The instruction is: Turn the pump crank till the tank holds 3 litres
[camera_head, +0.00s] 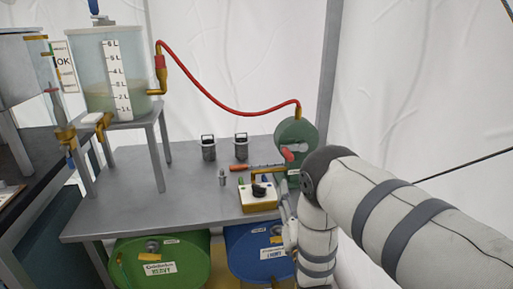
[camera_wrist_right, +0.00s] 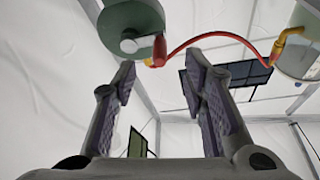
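The clear tank (camera_head: 98,74) stands on a grey stand at the left of the head view. Its white scale (camera_head: 117,75) runs up to 6 L, and the pale green liquid reaches roughly between the 2 and 3 marks. The green round pump (camera_head: 296,130) sits at the table's right end. Its crank has a red grip (camera_head: 288,155). In the wrist view the pump (camera_wrist_right: 145,18) is beyond the left fingertip. My right gripper (camera_wrist_right: 158,72) is open with nothing between its fingers. In the head view it is mostly hidden by my arm. My left gripper is out of view.
A red hose (camera_head: 225,106) joins pump and tank. On the grey table (camera_head: 130,212) are two dark canisters (camera_head: 208,147), (camera_head: 241,146) and a yellow-sided box (camera_head: 259,197) with a black knob. Green (camera_head: 190,262) and blue (camera_head: 245,240) drums lie underneath. The table's left front is clear.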

